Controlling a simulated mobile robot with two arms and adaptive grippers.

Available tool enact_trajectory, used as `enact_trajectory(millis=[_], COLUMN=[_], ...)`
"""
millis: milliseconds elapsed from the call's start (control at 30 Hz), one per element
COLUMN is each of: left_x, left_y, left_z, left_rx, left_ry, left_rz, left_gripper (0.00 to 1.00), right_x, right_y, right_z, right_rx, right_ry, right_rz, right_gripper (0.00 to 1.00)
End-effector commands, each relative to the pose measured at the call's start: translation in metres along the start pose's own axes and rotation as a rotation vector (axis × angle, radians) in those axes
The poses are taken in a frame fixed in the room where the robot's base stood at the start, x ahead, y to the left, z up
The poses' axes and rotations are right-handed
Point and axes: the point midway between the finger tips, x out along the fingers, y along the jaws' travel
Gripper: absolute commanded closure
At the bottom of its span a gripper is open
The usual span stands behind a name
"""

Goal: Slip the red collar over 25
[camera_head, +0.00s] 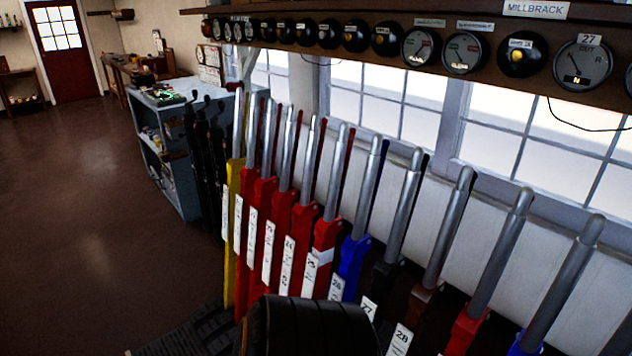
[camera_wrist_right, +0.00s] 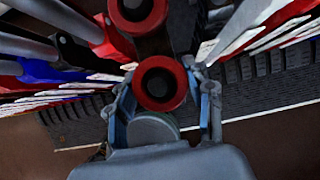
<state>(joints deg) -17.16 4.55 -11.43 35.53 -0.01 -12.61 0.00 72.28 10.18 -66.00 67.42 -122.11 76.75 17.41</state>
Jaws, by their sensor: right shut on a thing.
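In the right wrist view my right gripper (camera_wrist_right: 163,88) is shut on the red collar (camera_wrist_right: 160,104), a short red ring with a dark hole, held between its two fingers. A second red ring (camera_wrist_right: 117,12) shows just above it; I cannot tell whether it belongs to the same piece. In the head view lever 25 (camera_head: 322,234) is red with a white band and a steel handle, standing in the row just left of the blue lever 26 (camera_head: 352,262). The collar is not seen in the head view and is apart from the lever 25 handle as far as I can see. My left gripper is out of view.
Red levers (camera_head: 300,225) stand close on the left of 25, and black, brown and red levers on the right. A shelf of round dials (camera_head: 465,50) hangs above the handles. A grey cabinet (camera_head: 180,190) stands behind; the floor at left is clear.

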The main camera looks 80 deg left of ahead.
Motion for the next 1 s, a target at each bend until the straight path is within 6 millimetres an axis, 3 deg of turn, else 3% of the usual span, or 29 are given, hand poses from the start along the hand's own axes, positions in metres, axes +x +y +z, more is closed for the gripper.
enact_trajectory(millis=[1000], left_x=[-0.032], left_y=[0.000], left_z=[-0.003], left_rx=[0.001], left_ry=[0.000], left_rz=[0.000], left_gripper=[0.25], right_x=[-0.072], right_y=[0.000], right_z=[0.035], right_rx=[0.000], right_ry=[-0.002], right_rz=[-0.001], right_gripper=[0.76])
